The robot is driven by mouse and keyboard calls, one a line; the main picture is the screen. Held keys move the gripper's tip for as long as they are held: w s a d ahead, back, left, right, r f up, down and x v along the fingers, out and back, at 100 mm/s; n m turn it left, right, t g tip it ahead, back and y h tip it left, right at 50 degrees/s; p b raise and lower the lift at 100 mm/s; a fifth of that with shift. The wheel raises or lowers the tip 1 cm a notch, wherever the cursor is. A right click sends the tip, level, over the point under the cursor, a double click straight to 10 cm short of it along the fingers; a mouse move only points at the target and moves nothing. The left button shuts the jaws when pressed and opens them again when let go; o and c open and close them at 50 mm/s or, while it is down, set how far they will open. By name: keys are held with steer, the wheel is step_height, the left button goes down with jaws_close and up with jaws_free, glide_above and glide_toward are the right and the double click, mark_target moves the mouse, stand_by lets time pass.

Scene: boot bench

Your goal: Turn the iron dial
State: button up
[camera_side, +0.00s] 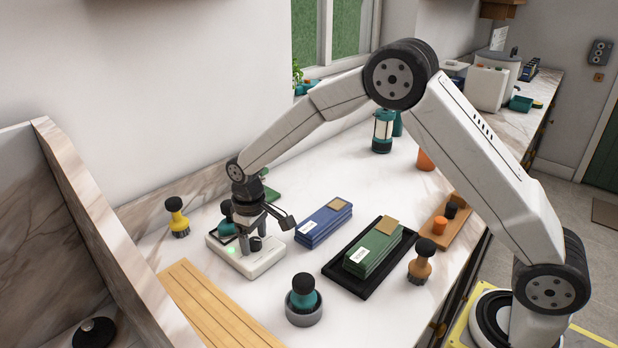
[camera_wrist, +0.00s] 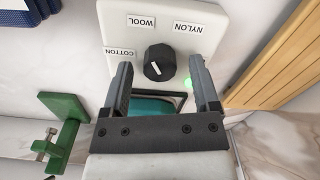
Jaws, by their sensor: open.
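The iron dial (camera_wrist: 159,62) is a black faceted knob with a white mark. It sits on a white base (camera_wrist: 120,22) labelled COTTON, WOOL and NYLON, which also shows in the side view (camera_side: 254,267). A small green light (camera_wrist: 187,82) glows beside the dial. My gripper (camera_wrist: 160,71) is open, with one finger on either side of the dial in the wrist view. I see gaps between the fingers and the knob. In the side view my gripper (camera_side: 254,243) points down over the base and partly hides the dial.
A teal, black-topped tool (camera_side: 227,212) stands at the base's far side. A yellow brush (camera_side: 177,217), blue stack (camera_side: 323,224), teal brush in a grey ring (camera_side: 304,294) and wooden board (camera_side: 207,306) surround the base. A green stack (camera_side: 372,251) lies on a black tray.

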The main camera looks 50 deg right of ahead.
mark_target(255, 239)
steer(key=shift+r, duration=0.15)
steer(key=shift+r, duration=3.8)
steer(key=shift+s, duration=0.1)
steer(key=s+d+f+m+t, duration=0.1)
steer(key=s+d, duration=0.3)
steer(key=s, duration=0.7)
steer(key=s+d+f+m+t, duration=0.1)
steer(key=s+d, duration=0.3)
steer(key=s, duration=0.6)
steer(key=shift+s+d+f+m+t, duration=0.3)
steer(key=shift+s+f+m, duration=0.1)
steer(key=shift+f+m, duration=0.15)
